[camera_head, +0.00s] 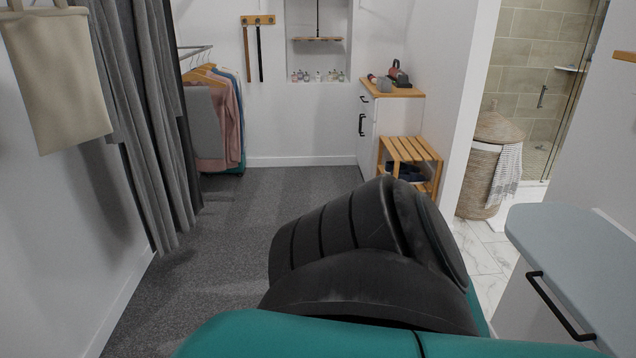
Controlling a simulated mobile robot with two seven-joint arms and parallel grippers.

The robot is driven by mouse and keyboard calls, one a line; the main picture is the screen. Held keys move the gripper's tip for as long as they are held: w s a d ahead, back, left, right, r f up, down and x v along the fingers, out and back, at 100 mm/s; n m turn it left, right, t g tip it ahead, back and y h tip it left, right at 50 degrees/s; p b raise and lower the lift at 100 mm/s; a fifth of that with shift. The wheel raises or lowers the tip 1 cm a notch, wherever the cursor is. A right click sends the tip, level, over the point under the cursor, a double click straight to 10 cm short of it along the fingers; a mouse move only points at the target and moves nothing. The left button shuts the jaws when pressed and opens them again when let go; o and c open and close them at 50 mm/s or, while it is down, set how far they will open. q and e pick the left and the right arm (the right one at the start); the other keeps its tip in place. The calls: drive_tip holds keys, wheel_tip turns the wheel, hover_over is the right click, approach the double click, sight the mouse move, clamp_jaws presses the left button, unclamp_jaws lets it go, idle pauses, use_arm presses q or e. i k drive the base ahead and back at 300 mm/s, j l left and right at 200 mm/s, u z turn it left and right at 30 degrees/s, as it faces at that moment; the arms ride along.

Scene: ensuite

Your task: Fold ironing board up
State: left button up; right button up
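The ironing board (570,248) is at the right edge of the head view. It has a pale blue-grey top with a rounded end and lies flat, out from the right side. Its far right part is cut off by the frame. A black bar handle (558,306) shows below the board's near edge, against a white front (520,305). A black and teal part of my own arm fills the lower middle, left of the board and apart from it in the picture. Neither gripper is in view.
Grey carpet (225,235) is clear to the left and ahead. A grey curtain (150,120) and hanging bag (55,75) are at left. A white cabinet (385,125), slatted wooden bench (412,150) and wicker basket (478,180) stand farther back.

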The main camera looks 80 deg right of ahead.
sight(590, 264)
drive_tip(key=i+l+z, duration=0.1)
drive_tip(key=z, duration=2.9)
drive_tip(key=l+z, duration=0.1)
drive_tip(key=z, duration=0.4)
drive_tip(key=l+z, duration=0.15)
drive_tip(key=z, duration=0.3)
drive_tip(key=j+z, duration=0.3)
drive_tip(key=z, duration=0.15)
drive_tip(key=k+j+z, duration=0.15)
drive_tip(key=j+z, duration=0.15)
drive_tip(key=z, duration=0.15)
drive_tip(key=k+j+z, duration=0.1)
drive_tip(key=j+z, duration=0.15)
drive_tip(key=z, duration=0.2)
drive_tip(key=i+l+z, duration=0.15)
drive_tip(key=i, duration=0.25)
